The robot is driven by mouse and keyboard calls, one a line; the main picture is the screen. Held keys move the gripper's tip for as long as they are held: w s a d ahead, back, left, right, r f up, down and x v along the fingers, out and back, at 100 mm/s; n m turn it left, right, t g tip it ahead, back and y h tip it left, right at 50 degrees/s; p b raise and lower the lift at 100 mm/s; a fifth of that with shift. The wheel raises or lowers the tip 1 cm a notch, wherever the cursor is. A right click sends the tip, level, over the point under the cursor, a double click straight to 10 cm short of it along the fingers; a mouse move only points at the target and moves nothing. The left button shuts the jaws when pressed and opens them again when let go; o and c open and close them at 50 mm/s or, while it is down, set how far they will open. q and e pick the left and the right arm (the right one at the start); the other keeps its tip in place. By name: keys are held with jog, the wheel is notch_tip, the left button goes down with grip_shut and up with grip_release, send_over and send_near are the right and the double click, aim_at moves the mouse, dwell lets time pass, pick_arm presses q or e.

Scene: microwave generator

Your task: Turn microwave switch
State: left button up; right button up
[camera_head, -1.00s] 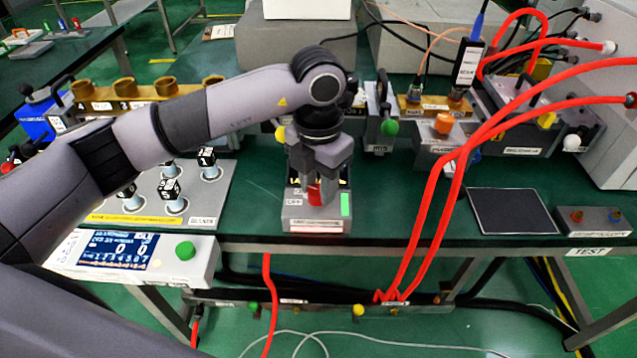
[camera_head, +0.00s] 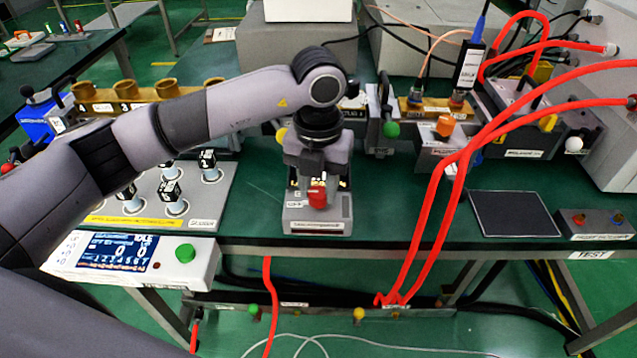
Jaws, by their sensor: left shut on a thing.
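The microwave switch is a light grey box (camera_head: 318,226) near the front edge of the green table, with a red knob (camera_head: 317,196) on top. My left gripper (camera_head: 317,184) points down over the box, with its fingers at the knob. It is shut on the red knob. The fingers and wrist hide the back of the knob and part of the box top. An "OFF" label (camera_head: 295,204) shows left of the knob. My right gripper is not in view.
A panel of numbered black cubes (camera_head: 171,191) and a display box with a green button (camera_head: 185,253) lie to the left. Red hoses (camera_head: 432,205) hang to the right, beside a dark pad (camera_head: 513,213). Levers and connectors stand behind.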

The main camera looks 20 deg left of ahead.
aim_at(318, 191)
pick_arm(q)
jog(key=o, duration=1)
jog(key=shift+o, duration=0.2)
notch_tip(318, 191, up, 7)
jog(key=shift+r, duration=0.15)
